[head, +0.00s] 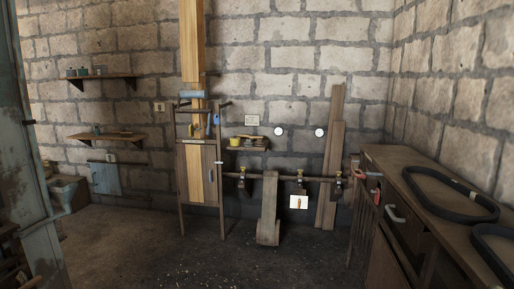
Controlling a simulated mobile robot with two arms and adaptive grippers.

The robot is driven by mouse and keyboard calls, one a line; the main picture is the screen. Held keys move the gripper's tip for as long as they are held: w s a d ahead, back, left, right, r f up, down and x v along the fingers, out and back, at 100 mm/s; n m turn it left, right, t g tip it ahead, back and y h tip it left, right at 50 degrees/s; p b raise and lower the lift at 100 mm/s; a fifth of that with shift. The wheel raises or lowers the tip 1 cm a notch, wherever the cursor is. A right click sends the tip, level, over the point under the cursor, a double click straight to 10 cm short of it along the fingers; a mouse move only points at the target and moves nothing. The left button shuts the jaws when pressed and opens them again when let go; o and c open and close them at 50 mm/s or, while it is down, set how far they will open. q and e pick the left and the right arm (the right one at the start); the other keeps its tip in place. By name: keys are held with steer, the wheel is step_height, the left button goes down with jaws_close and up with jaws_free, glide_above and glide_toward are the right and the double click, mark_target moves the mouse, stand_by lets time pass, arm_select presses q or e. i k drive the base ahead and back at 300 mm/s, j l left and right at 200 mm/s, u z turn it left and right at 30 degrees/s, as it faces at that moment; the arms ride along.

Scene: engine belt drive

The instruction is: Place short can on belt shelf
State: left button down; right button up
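Neither of my grippers shows in the head view. No thing here is clearly marked as the short can or the belt shelf. A small yellow can-like thing (235,142) sits on a small wall shelf (249,148) in the middle of the back wall. Small can-like things (82,72) stand on the upper left wall shelf (112,78). The lower left wall shelf (128,139) holds small items too small to tell. A blue-grey cylinder (191,94) lies on top of a wooden rack.
The wooden rack (184,170) stands against the back wall. A long shaft (320,179) with a hanging flat belt (268,210) runs right of it. A workbench (405,166) with black belts (437,210) lines the right. The middle floor (190,262) is clear.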

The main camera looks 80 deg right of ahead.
mark_target(395, 158)
steer(key=l+z, duration=0.1)
steer(key=z, duration=0.3)
steer(key=i+l+z, duration=0.1)
steer(key=z, duration=0.35)
steer(key=i+l+z, duration=0.1)
steer(key=z, duration=0.3)
steer(key=i+z, duration=0.1)
steer(key=z, duration=0.3)
steer(key=i+l+z, duration=0.2)
steer(key=z, duration=0.2)
steer(key=i+l+z, duration=0.15)
steer(key=z, duration=0.2)
steer(key=i+z, duration=0.25)
steer(key=z, duration=0.15)
steer(key=i+z, duration=0.2)
steer(key=z, duration=0.15)
steer(key=i+z, duration=0.4)
steer(key=i+j+z, duration=0.1)
steer(key=z, duration=0.3)
steer(key=i+j+z, duration=0.25)
steer(key=i+z, duration=0.15)
steer(key=i+j+z, duration=0.2)
steer(key=z, duration=0.15)
steer(key=j, duration=0.1)
